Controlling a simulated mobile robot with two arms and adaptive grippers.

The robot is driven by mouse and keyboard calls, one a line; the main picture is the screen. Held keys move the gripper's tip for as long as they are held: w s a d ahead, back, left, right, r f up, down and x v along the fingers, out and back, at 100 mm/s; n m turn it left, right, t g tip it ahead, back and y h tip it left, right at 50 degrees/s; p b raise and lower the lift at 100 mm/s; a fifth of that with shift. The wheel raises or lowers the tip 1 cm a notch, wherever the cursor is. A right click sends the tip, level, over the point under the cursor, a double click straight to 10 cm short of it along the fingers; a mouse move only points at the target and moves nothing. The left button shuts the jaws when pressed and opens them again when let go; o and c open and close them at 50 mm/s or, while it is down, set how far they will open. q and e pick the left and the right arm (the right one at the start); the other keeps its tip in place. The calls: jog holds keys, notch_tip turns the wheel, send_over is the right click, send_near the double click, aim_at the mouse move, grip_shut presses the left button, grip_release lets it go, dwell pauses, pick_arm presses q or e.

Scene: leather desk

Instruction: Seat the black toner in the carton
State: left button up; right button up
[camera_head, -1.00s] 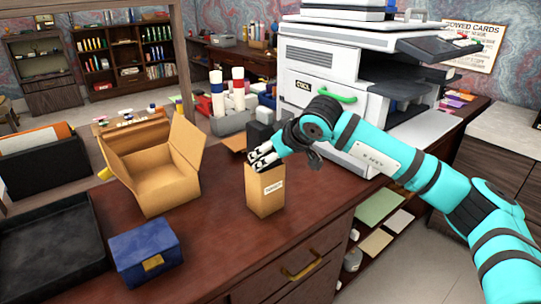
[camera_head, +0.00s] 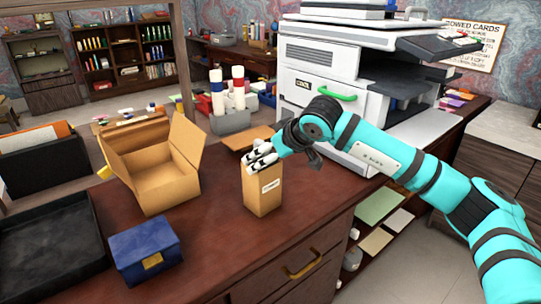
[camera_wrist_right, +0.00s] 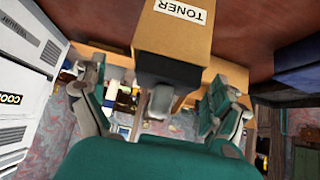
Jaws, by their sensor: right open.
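The tall tan carton (camera_head: 262,196) with a white label stands upright on the desk. In the right wrist view the carton (camera_wrist_right: 190,38) appears upside down, its label reading TONER. A black part, likely the black toner (camera_wrist_right: 165,68), shows at the carton's open end with a grey knob below it; most of it is hidden. In the head view the toner cannot be seen behind my fingers. My right gripper (camera_head: 263,160) is at the carton's top. In the wrist view its fingers (camera_wrist_right: 158,105) are spread apart on both sides of the knob, with gaps. My left gripper is out of view.
A larger open cardboard box (camera_head: 160,185), a blue box (camera_head: 146,252) and a black tray (camera_head: 45,250) are to the left. A printer (camera_head: 330,85) stands behind my right arm. The desk in front of the carton is clear.

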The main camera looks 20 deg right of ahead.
jog(key=v, duration=0.8)
jog(key=shift+w, duration=0.1)
